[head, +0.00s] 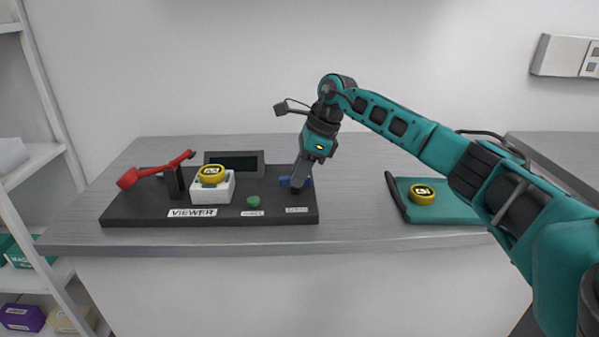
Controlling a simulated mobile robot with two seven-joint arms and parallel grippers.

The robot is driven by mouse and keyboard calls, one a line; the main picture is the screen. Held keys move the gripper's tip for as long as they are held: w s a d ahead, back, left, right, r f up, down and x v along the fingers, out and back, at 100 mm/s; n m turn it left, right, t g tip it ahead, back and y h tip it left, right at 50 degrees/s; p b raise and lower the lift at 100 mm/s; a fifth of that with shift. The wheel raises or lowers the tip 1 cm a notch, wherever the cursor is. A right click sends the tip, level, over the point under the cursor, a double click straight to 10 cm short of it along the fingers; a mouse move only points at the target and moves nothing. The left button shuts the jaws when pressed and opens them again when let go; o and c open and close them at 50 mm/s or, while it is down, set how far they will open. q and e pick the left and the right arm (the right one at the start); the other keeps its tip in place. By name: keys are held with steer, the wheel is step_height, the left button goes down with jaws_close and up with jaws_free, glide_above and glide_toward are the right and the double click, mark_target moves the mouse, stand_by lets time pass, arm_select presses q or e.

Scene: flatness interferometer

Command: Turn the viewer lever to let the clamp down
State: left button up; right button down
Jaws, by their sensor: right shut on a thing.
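The black viewer base (135,212) lies on the grey bench with a "VIEWER" label at its front. A red clamp arm (155,171) sits on a black post at the left of the base, slanting up to the right. A yellow round piece (211,174) rests on a white block (213,191), beside the post. The blue lever (285,182) is at the right end of the base, partly hidden by my gripper. My right gripper (298,184) points down and is shut on the blue lever. My left gripper is out of view.
A dark display box (235,163) stands at the back of the base, with a green button (253,201) in front of it. A teal tray (455,213) with another yellow piece (422,194) lies to the right. Shelves (33,160) stand at the left.

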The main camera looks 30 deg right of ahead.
steer(key=m+p, duration=0.1)
steer(key=m, duration=0.1)
steer(key=m+t+h+p, duration=0.1)
steer(key=m, duration=0.1)
steer(key=shift+s+a+r, duration=0.1)
steer(key=shift+s+a, duration=0.05)
steer(key=m+h, duration=0.1)
steer(key=m, duration=0.1)
steer(key=m+t+p, duration=0.1)
steer(key=m, duration=0.1)
steer(key=shift+a+h, duration=0.2)
steer(key=shift+h, duration=0.2)
steer(key=m+h, duration=0.1)
steer(key=m, duration=0.3)
steer(key=shift+a, duration=0.15)
steer(key=m+h, duration=0.1)
steer(key=m, duration=0.1)
steer(key=m+h, duration=0.1)
steer(key=m, duration=0.2)
steer(key=shift+a+g, duration=0.15)
steer(key=shift+g, duration=0.15)
steer(key=shift+m, duration=0.3)
steer(key=c, duration=1.1)
jaws_free()
